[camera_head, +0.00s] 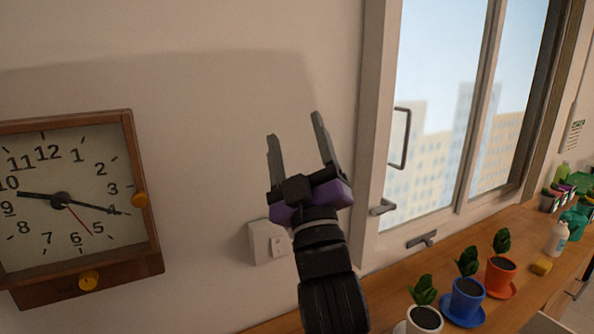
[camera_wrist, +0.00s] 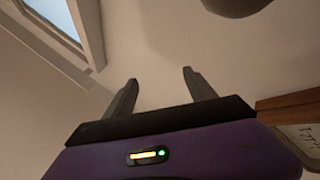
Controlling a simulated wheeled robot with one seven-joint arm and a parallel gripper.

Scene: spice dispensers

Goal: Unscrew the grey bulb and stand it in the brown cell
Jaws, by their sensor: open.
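My gripper (camera_head: 295,126) is raised in front of the bare wall, between the clock and the window. Its two fingers are spread apart and point up, with nothing between them. In the wrist view my gripper (camera_wrist: 160,76) also shows open and empty. A dark grey rounded thing (camera_wrist: 237,6) is cut off by the top edge of the wrist view, beyond the fingertips and apart from them. I cannot tell whether it is the grey bulb. No brown cell can be made out in either view.
A wooden clock (camera_head: 128,225) hangs at left. A wall switch (camera_head: 266,243) is behind my arm. The window (camera_head: 397,150) is at right. Below it, a wooden counter (camera_head: 380,270) holds potted plants in white, blue and orange pots (camera_head: 466,298), a sponge (camera_head: 541,267) and a white bottle (camera_head: 557,238).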

